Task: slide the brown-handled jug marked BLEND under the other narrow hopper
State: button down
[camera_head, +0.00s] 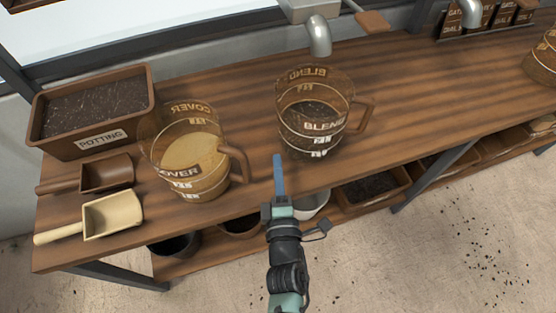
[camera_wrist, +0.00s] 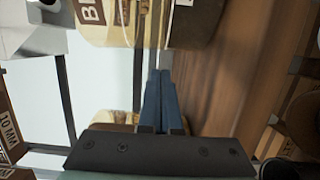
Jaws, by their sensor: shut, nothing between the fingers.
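The clear jug marked BLEND (camera_head: 318,115) stands upright on the wooden bench, partly filled with dark mix, its brown handle (camera_head: 362,115) pointing right. It also fills the top of the wrist view (camera_wrist: 185,25). A grey hopper spout (camera_head: 318,36) hangs just behind and above it. Another spout (camera_head: 471,12) shows at the top right; the hopper bodies are mostly cut off. My gripper (camera_head: 278,158) is shut and empty, its blue fingers at the front left of the BLEND jug. The fingers also show in the wrist view (camera_wrist: 159,75). I cannot tell whether they touch the jug.
A jug marked COVER (camera_head: 185,150) stands left of my gripper, its handle towards it. A POTTING bin (camera_head: 95,135) and two scoops (camera_head: 112,216) lie further left. Small labelled boxes (camera_head: 488,20) stand at the back right. The bench right of the BLEND jug is largely clear.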

jog(key=w, duration=0.7)
jog(key=shift+a, duration=0.2)
